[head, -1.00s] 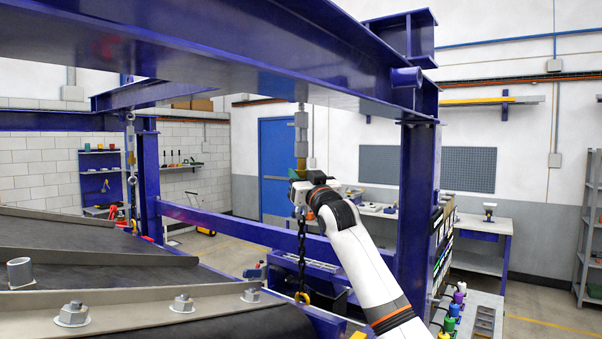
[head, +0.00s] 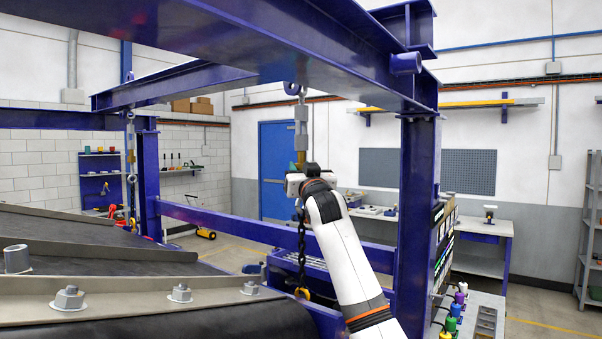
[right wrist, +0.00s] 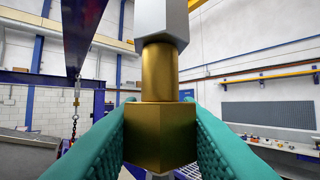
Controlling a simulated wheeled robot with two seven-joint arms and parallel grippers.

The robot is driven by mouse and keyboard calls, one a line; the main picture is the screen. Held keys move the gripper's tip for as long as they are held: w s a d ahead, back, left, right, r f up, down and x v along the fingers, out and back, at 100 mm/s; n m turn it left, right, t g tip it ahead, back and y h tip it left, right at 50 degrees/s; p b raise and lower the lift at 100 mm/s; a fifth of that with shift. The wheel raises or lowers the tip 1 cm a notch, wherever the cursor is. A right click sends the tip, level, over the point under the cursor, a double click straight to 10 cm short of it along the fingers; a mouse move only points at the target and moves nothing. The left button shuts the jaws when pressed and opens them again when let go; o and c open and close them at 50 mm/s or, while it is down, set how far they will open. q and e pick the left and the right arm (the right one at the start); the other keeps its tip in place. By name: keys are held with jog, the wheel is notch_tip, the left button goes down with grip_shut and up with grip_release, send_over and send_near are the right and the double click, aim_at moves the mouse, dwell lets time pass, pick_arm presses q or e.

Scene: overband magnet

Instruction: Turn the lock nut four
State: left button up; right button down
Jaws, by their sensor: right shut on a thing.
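The lock nut is a brass hex nut (right wrist: 160,136) in the right wrist view. It sits under a brass round collar (right wrist: 160,72) and a grey hex body (right wrist: 162,18). My right gripper (right wrist: 160,140) is shut on the nut, with a green padded finger on each side of it. In the head view my right gripper (head: 297,183) is at the lower part of the hanging grey turnbuckle (head: 301,130), and the nut is mostly hidden there. A dark chain (head: 301,245) hangs below. My left gripper is not in view.
Blue steel beams (head: 250,62) pass overhead and a blue post (head: 416,215) stands right of my arm. The conveyor (head: 80,250) with large bolts lies at the left. A second hanging chain (head: 131,165) is further back.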

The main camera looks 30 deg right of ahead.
jog(key=shift+m+g+h+b, duration=0.4)
jog(key=shift+m+h, duration=0.2)
jog(key=shift+h, duration=0.5)
jog(key=shift+a+f+m+g+h+b, duration=0.15)
jog(key=shift+m+g+h+b, duration=0.25)
jog(key=shift+h, duration=0.3)
jog(key=shift+m+g+h, duration=0.4)
jog(key=shift+m+h, duration=0.1)
jog(key=shift+h, duration=0.4)
jog(key=shift+m+g+h, duration=0.5)
jog(key=shift+h, duration=0.3)
jog(key=shift+d, duration=0.2)
jog(key=shift+r, duration=0.2)
